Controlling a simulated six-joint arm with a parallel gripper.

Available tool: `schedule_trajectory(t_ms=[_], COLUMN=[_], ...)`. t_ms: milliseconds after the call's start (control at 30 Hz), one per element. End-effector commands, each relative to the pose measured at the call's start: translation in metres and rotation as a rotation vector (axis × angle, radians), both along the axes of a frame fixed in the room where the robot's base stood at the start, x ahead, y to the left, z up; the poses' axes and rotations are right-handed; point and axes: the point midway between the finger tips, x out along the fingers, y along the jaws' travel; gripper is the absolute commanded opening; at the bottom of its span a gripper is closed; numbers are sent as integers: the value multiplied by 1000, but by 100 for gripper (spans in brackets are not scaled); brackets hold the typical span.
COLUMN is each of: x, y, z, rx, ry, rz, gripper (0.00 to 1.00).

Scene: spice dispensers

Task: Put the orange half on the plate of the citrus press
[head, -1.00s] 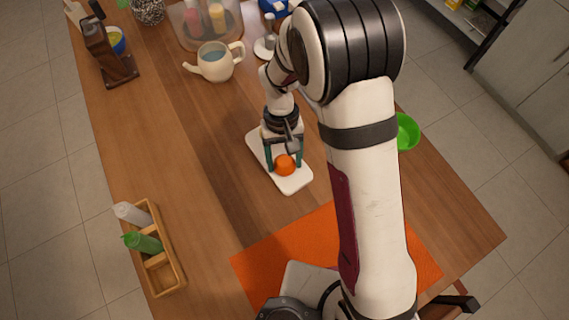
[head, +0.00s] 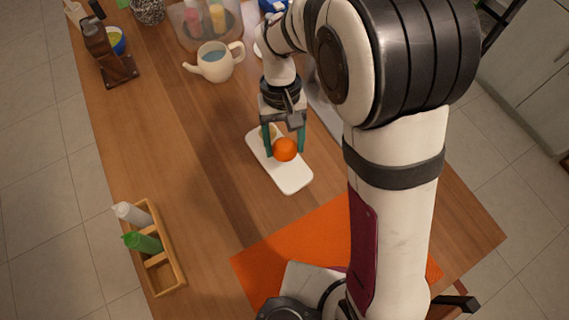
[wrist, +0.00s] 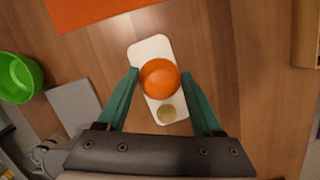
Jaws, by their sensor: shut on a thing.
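My gripper (head: 284,139) is shut on the orange half (head: 285,150) and holds it above the white cutting board (head: 292,180). In the wrist view the orange half (wrist: 159,79) sits between the two green fingers of my gripper (wrist: 160,76), its rounded skin towards the camera.
A teapot (head: 215,63) and a dark brown wooden stand (head: 108,55) are at the back left. A bottle rack (head: 168,272) is at the front left. An orange mat (head: 290,250) lies in front. A green bowl (wrist: 18,77) and grey slab (wrist: 76,107) show in the wrist view.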

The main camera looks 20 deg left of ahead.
Motion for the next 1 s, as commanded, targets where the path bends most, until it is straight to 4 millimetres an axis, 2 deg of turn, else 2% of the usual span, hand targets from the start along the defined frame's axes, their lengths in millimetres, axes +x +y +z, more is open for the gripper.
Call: schedule_trajectory(t_ms=[333, 467, 567, 767, 1000], x=[0, 11, 32, 84, 146], y=[0, -3, -10, -37, -89], z=[3, 6, 13, 33, 66], rx=[0, 0, 1, 1, 3], ry=[0, -1, -2, -1, 0], rz=[-3, -116, -346, -963, -1773], gripper=[41, 41, 41, 41, 41])
